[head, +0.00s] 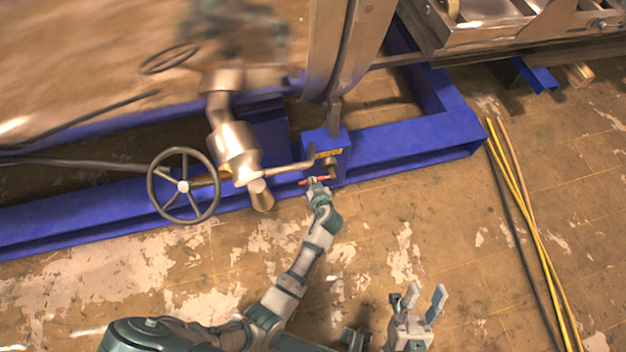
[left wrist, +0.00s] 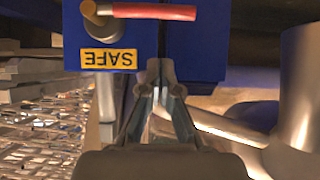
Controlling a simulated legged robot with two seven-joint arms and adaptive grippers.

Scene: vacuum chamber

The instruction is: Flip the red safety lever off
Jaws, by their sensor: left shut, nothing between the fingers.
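The red safety lever (head: 304,182) is on the front of a blue box (head: 340,165) on the blue frame. In the left wrist view the red lever (left wrist: 155,12) lies level, running right from a brass pivot (left wrist: 97,14). A yellow SAFE label (left wrist: 108,59) shows upside down below the pivot. My left gripper (head: 316,182) is at the lever in the head view and partly covers it. In the left wrist view its fingertips (left wrist: 160,68) are together and empty, a little apart from the lever. My right gripper (head: 425,297) is open and empty above the floor.
A handwheel (head: 183,186) and a metal valve pipe (head: 236,150) stand left of the box. The blue frame (head: 430,135) runs along behind. Yellow and dark cables (head: 528,230) lie on the floor at right. The floor between my arms and the frame is clear.

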